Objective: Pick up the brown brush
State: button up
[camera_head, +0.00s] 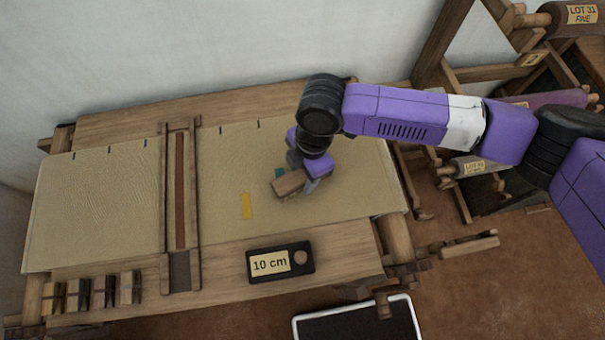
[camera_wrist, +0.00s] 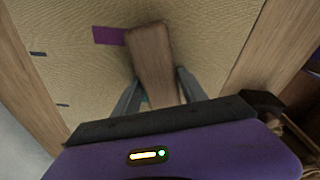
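The brown brush (camera_head: 289,182) is a wooden block on the beige cloth (camera_head: 225,145) of the loom, right of the middle. In the wrist view the brush (camera_wrist: 152,55) points up and away from me. My gripper (camera_head: 308,183) is down at the brush from above and hides part of its right end. In the wrist view my gripper's two grey fingers (camera_wrist: 158,80) stand along either side of the brush, very close to its edges. I cannot tell whether they press on it. Whether the brush touches the cloth is also unclear.
A yellow patch (camera_head: 247,206), a teal patch (camera_head: 280,172) and a purple patch (camera_wrist: 109,35) lie near the brush. A black "10 cm" block (camera_head: 281,263) lies on the front beam. A wooden crossbar frame (camera_head: 181,190) stands at left. Racks with rolls (camera_head: 545,100) are at right.

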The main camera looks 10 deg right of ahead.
jog(key=c, duration=0.9)
jog(key=shift+r, duration=0.1)
